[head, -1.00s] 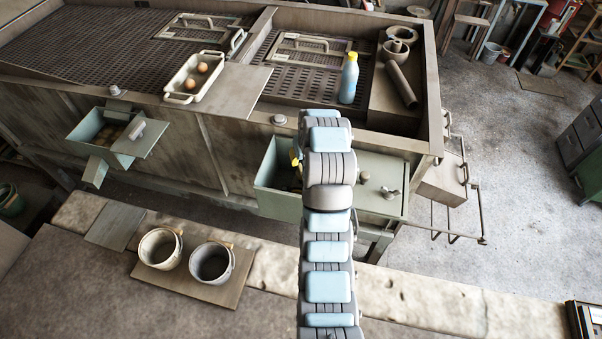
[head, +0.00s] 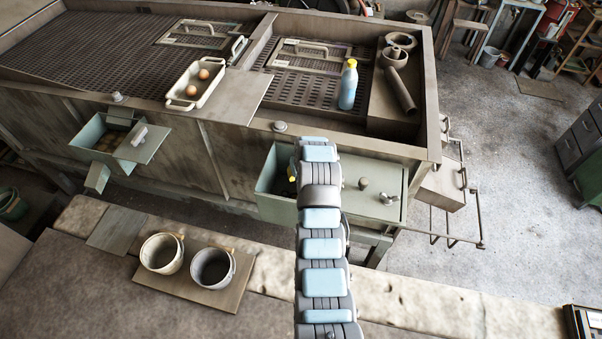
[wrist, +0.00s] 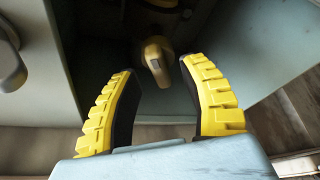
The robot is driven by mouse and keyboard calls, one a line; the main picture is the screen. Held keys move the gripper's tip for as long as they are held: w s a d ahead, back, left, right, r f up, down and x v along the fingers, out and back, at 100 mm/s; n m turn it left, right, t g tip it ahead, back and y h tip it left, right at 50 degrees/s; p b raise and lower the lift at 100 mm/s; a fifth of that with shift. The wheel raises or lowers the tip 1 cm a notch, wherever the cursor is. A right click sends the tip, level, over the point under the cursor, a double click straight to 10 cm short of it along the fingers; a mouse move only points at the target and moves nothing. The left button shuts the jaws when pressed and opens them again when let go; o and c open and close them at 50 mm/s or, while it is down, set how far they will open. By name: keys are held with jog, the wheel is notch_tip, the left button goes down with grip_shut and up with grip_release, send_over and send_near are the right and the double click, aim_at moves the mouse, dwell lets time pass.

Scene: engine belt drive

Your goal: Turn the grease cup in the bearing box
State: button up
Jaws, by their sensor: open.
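The bearing box (head: 268,207) is a pale green open box on the front of the large metal housing. In the wrist view, a rounded, dull yellow fitting, seemingly the grease cup (wrist: 156,60), stands in the dark box interior. My gripper (wrist: 158,67) is open, with its yellow ribbed fingers on either side of the fitting in the picture. The fitting shows beyond the fingertips, and I see no contact. In the head view, my arm hides most of the gripper and part of the box, and the fitting cannot be made out.
A plate with knobs (head: 388,198) lies right of the box opening. A second green box (head: 88,132) sits further left. Two buckets (head: 212,267) stand on a board in front. A blue bottle (head: 348,86) and a tray (head: 180,103) with round objects are on the housing.

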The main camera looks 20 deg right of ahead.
jog(key=shift+w+f, duration=0.2)
jog(key=shift+f, duration=0.3)
grip_shut()
